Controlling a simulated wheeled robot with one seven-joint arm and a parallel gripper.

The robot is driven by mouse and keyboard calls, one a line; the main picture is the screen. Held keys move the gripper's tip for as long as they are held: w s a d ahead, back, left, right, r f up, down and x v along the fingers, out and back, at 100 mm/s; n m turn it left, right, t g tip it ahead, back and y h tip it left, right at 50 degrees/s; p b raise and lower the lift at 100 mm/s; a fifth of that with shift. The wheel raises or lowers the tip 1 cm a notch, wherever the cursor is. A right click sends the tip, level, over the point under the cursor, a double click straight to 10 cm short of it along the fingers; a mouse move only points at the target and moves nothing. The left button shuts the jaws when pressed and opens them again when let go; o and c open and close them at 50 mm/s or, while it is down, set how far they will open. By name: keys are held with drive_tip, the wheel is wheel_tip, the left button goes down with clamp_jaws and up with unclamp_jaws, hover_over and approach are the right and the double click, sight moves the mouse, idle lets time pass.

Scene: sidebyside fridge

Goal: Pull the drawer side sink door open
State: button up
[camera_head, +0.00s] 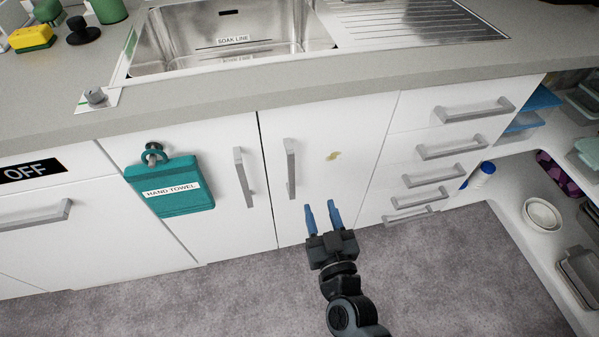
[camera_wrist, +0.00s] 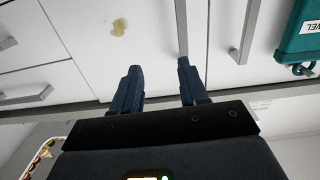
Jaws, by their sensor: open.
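The drawer side sink door (camera_head: 345,130) is the white door next to the drawers. It looks closed and has a small yellowish stain, also seen in the wrist view (camera_wrist: 119,27). Its grey vertical bar handle (camera_head: 291,168) is near its left edge; in the wrist view the handle (camera_wrist: 181,28) comes down toward the right finger. My gripper (camera_head: 321,211) is open, with two blue fingers and nothing seen between them. In the head view it is below and right of the handle. In the wrist view the fingers (camera_wrist: 159,72) point toward the door. I cannot tell the exact gap to the handle.
The left sink door (camera_head: 225,215) has its own handle (camera_head: 243,177) and a hanging teal hand towel (camera_head: 172,188). Several drawers with bar handles (camera_head: 473,110) are to the right. Above are the counter edge (camera_head: 240,98) and sink (camera_head: 225,35). Grey floor (camera_head: 270,290) below looks clear.

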approach(292, 172)
drive_tip(key=w, duration=0.3)
drive_tip(key=shift+a+b+x, duration=0.2)
drive_tip(key=shift+b+x, duration=0.6)
drive_tip(key=shift+x, duration=1.15)
drive_tip(key=shift+a+b+x, duration=0.2)
drive_tip(key=shift+b+x, duration=0.55)
drive_tip(key=shift+x, duration=1.15)
drive_tip(key=shift+s+f, duration=0.1)
drive_tip(key=shift+s, duration=0.05)
drive_tip(key=shift+c, duration=0.2)
clamp_jaws()
